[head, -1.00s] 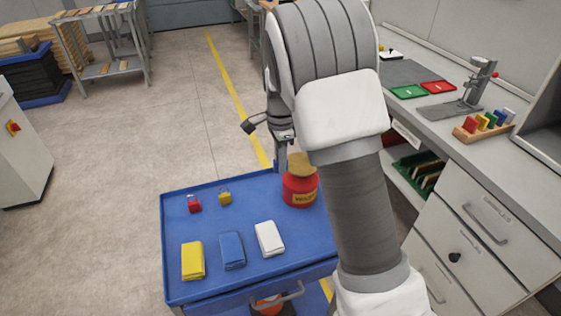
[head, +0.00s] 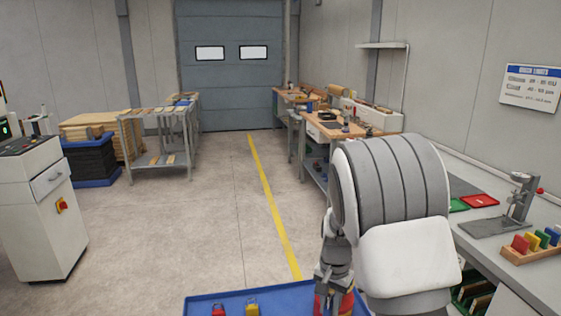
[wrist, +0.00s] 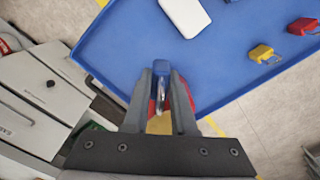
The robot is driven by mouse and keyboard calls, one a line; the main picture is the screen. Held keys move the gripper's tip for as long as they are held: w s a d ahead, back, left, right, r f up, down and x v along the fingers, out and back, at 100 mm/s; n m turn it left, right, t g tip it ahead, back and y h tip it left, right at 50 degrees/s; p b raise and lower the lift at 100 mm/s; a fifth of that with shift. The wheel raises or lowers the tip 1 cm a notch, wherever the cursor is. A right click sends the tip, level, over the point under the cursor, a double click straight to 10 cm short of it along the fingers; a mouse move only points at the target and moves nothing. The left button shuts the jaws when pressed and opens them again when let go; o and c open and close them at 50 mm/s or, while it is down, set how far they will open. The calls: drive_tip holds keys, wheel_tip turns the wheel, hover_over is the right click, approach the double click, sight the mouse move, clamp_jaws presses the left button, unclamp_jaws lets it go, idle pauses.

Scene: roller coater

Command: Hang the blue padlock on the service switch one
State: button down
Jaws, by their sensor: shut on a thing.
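The blue padlock (wrist: 161,70) is between the fingertips of my gripper (wrist: 161,84) in the wrist view, with its metal shackle pointing back toward the palm. My gripper is shut on it, above the blue trolley top (wrist: 120,45). In the head view my arm mostly hides the gripper, and the padlock cannot be made out. A red switch on a yellow plate (head: 61,206) is on the side of the white cabinet at the left; I cannot read whether it is service switch one.
Red (wrist: 303,26) and yellow (wrist: 264,54) padlocks and a white block (wrist: 185,14) lie on the trolley. A red container (wrist: 154,108) is partly hidden below my gripper. A grey workbench (head: 480,250) stands at right. Open floor (head: 190,230) lies between trolley and white cabinet.

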drive_tip(key=s+f+n, duration=0.1)
drive_tip(key=n, duration=0.1)
drive_tip(key=s+d+n, duration=0.1)
drive_tip(key=s+n, duration=0.1)
drive_tip(key=s+d+f+n, duration=0.1)
drive_tip(key=s+n, duration=0.1)
drive_tip(key=shift+f+n, duration=0.35)
drive_tip(key=shift+n, duration=0.05)
drive_tip(key=shift+w, duration=0.1)
